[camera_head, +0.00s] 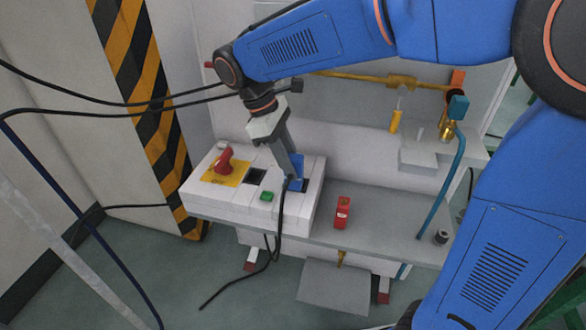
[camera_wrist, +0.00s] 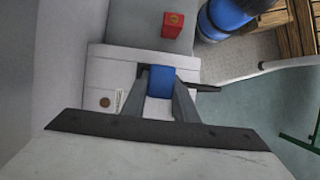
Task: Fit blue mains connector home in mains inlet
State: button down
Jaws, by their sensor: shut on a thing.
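The blue mains connector (camera_wrist: 161,82) is between the two fingers of my gripper (camera_wrist: 160,90) in the wrist view, over the white box. In the head view my gripper (camera_head: 294,176) points down at the right part of the white box (camera_head: 232,206), with blue (camera_head: 304,172) showing beside the fingers. A black cable (camera_head: 281,222) hangs from there over the box's front edge. The mains inlet cannot be made out; the gripper and connector cover that part of the box. I cannot tell how deep the connector sits.
The box carries a red rotary switch (camera_head: 225,160) on a yellow plate, a black square (camera_head: 255,177) and a green button (camera_head: 267,196). A red block (camera_head: 342,211) stands on the grey shelf (camera_head: 385,228) to the right.

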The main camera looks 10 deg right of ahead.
jog(key=shift+w+d, duration=0.3)
jog(key=shift+w, duration=0.45)
jog(key=shift+w+d+f, duration=0.1)
jog(key=shift+w+f, duration=0.1)
jog(key=shift+f, duration=1.55)
jog(key=shift+f, duration=0.15)
jog(key=c, duration=1.4)
grip_release()
jog(key=v, duration=1.2)
